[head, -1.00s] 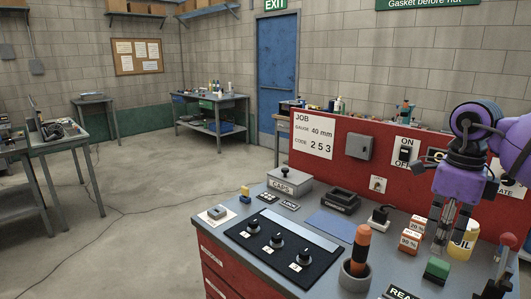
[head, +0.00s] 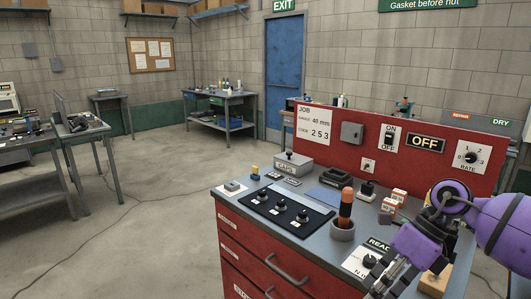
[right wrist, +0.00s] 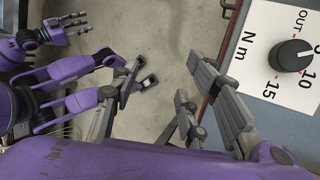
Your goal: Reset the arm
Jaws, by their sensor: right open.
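My right arm is purple and comes in from the right in the head view. My right gripper (head: 390,277) hangs low, beside the panel's front right corner, partly overlapping the bench edge. In the right wrist view the right gripper (right wrist: 172,85) has its fingers spread, with grey floor between them and nothing held. A torque dial (right wrist: 292,55) marked N m lies to the right of the fingers. My left arm shows only in the right wrist view, with purple links at the left and the left gripper (right wrist: 72,27) at the upper left; its jaw opening is unclear.
The red bench with its grey top (head: 292,235) carries a knob panel (head: 287,213), a caps box (head: 292,167), an orange-handled tool in a cup (head: 343,232) and small boxes (head: 389,205). A wooden block (head: 436,281) is near the arm.

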